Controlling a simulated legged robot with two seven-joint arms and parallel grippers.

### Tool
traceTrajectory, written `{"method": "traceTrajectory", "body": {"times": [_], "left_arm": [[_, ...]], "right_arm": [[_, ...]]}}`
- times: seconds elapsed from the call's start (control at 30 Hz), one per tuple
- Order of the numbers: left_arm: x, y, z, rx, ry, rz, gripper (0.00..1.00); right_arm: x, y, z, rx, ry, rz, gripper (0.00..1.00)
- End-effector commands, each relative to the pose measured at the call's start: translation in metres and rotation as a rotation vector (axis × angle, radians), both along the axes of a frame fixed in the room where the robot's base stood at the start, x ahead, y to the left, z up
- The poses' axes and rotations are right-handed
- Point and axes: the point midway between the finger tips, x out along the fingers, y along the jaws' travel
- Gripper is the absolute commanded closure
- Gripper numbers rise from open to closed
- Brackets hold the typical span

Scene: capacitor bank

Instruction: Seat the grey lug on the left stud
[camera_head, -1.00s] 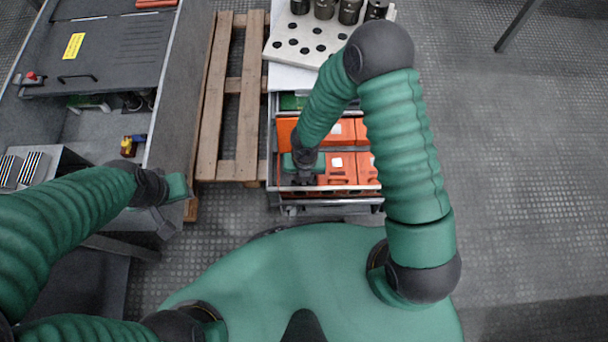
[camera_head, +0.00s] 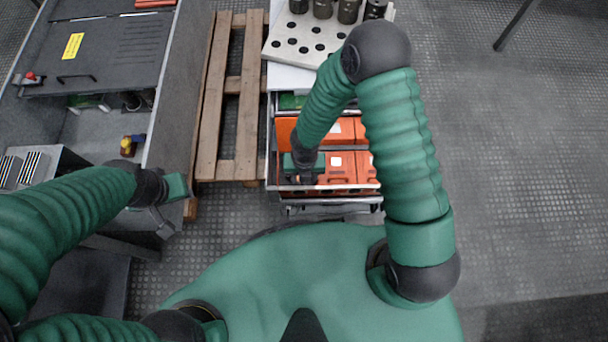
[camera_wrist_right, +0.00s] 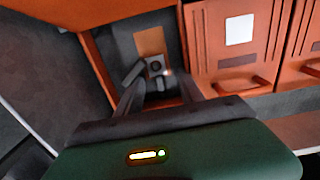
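My right gripper (camera_head: 302,180) is at the front left of the cart, beside the orange boxes. In the right wrist view its two dark fingers (camera_wrist_right: 157,88) are spread, one on each side of a small grey piece. This piece (camera_wrist_right: 156,68) has a dark round centre and sits in front of a copper-coloured plate (camera_wrist_right: 150,41). It may be the grey lug on a stud, but I cannot tell lug from stud, or whether the fingers touch it. My left gripper (camera_head: 174,190) is beside the grey cabinet at the left; its finger opening is unclear.
Orange boxes (camera_head: 340,168) with handles stand to the right of my right gripper. A white plate with holes (camera_head: 305,38) and dark cylinders lies behind. A wooden pallet (camera_head: 246,110) is left of the cart. The grey cabinet (camera_head: 110,60) is at the left. The right floor is clear.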

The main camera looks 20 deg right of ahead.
Motion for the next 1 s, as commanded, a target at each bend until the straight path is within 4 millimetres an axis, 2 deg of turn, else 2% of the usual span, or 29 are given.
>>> {"method": "traceTrajectory", "body": {"times": [0.27,0.37,0.47,0.8,0.9,1.0], "left_arm": [[0.000,0.000,0.000,0.000,0.000,0.000,0.64],[0.000,0.000,0.007,0.000,0.000,0.000,0.64],[0.000,0.000,0.023,0.000,0.000,0.000,0.64],[0.000,0.000,0.091,0.000,0.000,0.000,0.64],[0.000,0.000,0.103,0.000,0.000,0.000,0.64],[0.000,0.000,0.110,0.000,0.000,0.000,0.64]], "right_arm": [[0.003,0.001,0.001,0.002,-0.007,-0.001,0.51],[0.003,0.000,0.010,0.002,-0.008,-0.001,0.51],[0.003,0.000,0.032,0.002,-0.008,-0.002,0.51],[0.003,-0.002,0.132,0.002,-0.006,-0.001,0.51],[0.003,-0.002,0.152,0.002,-0.005,-0.001,0.51],[0.003,-0.002,0.164,0.002,-0.004,-0.001,0.51]]}}
